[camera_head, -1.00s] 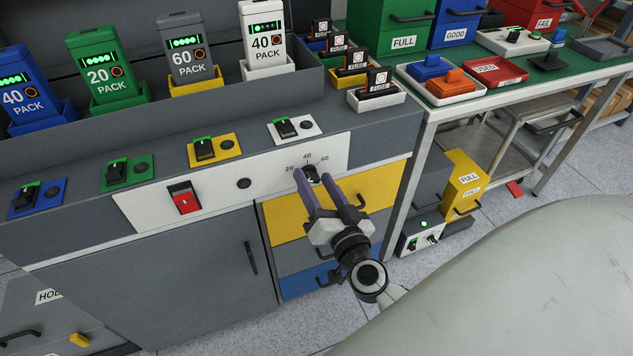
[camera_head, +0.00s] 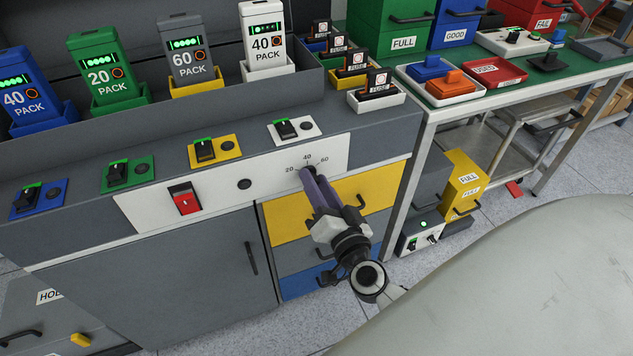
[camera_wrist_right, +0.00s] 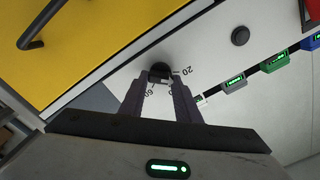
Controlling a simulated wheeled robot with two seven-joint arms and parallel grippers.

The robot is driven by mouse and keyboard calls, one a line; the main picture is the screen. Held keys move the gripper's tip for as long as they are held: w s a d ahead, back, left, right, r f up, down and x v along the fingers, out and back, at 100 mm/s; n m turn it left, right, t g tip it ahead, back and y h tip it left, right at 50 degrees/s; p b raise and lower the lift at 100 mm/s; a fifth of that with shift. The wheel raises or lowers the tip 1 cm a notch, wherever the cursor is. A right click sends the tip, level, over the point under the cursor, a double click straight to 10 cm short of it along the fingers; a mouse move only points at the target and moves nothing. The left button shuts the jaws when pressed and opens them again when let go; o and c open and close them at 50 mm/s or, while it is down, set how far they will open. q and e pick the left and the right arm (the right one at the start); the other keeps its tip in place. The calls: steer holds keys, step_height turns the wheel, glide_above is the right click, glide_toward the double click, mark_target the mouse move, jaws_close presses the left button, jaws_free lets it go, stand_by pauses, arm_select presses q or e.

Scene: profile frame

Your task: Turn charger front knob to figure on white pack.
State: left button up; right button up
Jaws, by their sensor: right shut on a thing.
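The white pack (camera_head: 264,35) reads 40 and stands in a white holder at the right end of the pack row. The charger's front knob (camera_head: 309,172) is black, on the white front panel (camera_head: 222,193), with the figures 20, 40 and 60 around it. My right gripper (camera_head: 311,177) is shut on the knob and mostly covers it. The right wrist view shows the knob (camera_wrist_right: 160,70) between its fingertips, with 20 and 60 partly readable beside it. The knob's pointer is hidden, so its setting cannot be told. My left gripper is not in view.
Blue, green and grey packs (camera_head: 184,55) stand left of the white one. A red switch (camera_head: 186,199) and a round black button (camera_head: 244,184) are on the same panel. A yellow drawer (camera_head: 370,194) lies below the knob, and a green-topped bench (camera_head: 555,72) stands right.

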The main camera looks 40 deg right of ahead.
steer(key=shift+d+f+m, duration=0.1)
steer(key=shift+m, duration=2.35)
steer(key=shift+f+m, duration=0.1)
steer(key=shift+m, duration=2.35)
steer(key=o, duration=1)
steer(key=shift+o, duration=0.2)
steer(key=b+v, duration=0.1)
steer(key=v, duration=0.9)
steer(key=shift+s, duration=0.15)
